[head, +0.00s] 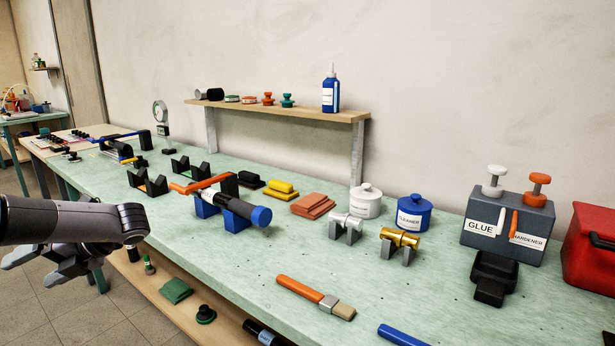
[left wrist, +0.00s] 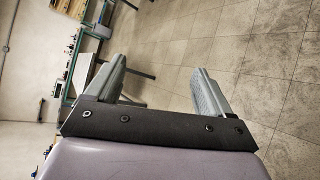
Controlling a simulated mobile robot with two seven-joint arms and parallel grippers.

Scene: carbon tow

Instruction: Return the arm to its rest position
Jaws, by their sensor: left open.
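My left gripper (head: 52,268) is at the lower left of the head view, in front of the bench's near edge and over the floor. It is empty. In the left wrist view its two fingers (left wrist: 160,85) stand wide apart with only floor between them. The dark grey arm link and wrist come in from the left edge of the head view. My right gripper does not show in either view.
A lower shelf (head: 150,290) juts out below. The floor (head: 60,315) near the gripper is clear.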

